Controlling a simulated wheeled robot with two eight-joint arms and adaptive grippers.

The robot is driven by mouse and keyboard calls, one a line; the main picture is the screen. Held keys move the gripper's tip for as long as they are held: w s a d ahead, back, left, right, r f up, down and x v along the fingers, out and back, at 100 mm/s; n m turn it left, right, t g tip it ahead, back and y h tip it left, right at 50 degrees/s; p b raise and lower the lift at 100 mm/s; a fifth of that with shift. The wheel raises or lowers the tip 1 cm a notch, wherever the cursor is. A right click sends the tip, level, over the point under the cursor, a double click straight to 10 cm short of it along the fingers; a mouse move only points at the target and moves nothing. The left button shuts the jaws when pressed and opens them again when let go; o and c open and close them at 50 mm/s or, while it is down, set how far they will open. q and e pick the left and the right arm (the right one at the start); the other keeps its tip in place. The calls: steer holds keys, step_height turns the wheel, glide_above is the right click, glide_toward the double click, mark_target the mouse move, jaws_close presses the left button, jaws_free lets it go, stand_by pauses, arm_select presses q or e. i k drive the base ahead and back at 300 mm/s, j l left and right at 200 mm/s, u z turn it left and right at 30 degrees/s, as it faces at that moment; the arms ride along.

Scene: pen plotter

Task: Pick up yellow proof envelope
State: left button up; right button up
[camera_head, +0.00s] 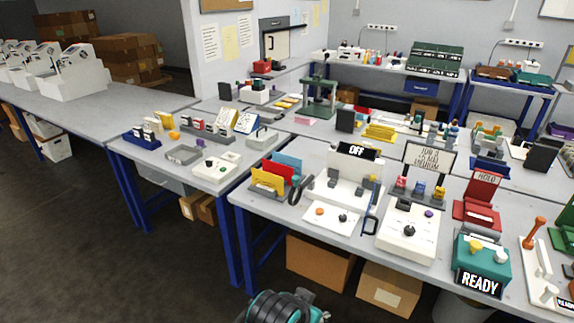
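A yellow envelope (267,181) stands upright and slightly tilted in a dark grey rack (262,191) at the left front end of the near table. A red envelope (279,172) and a blue envelope (288,161) stand behind it in the same rack. The lower edge of the yellow envelope is hidden by the rack. A black and teal part of my own body shows at the bottom edge, below the table and well apart from the rack. No gripper fingers show.
A black handle-like loop (301,190) stands right beside the rack. A white device with an OFF sign (356,151) is further right. A teal READY box (482,266) is at the front right. Cardboard boxes (320,262) lie under the table. The floor at left is clear.

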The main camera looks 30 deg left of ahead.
mark_target(273, 181)
steer(key=u, duration=0.75)
steer(key=i+u, duration=0.1)
steer(key=u, duration=1.35)
steer(key=i+u, duration=0.1)
steer(key=u, duration=1.35)
steer(key=l+u, duration=0.1)
steer(key=u, duration=0.65)
steer(key=l+u, duration=0.1)
steer(key=u, duration=1.4)
steer(key=l+u, duration=0.1)
steer(key=u, duration=0.25)
steer(key=k+u, duration=0.15)
steer(key=u, duration=0.25)
steer(key=k+l+u, duration=0.1)
steer(key=u, duration=0.25)
steer(key=k+l+z, duration=0.2)
steer(key=k, duration=0.2)
steer(key=k+z, duration=0.15)
steer(key=k, duration=0.25)
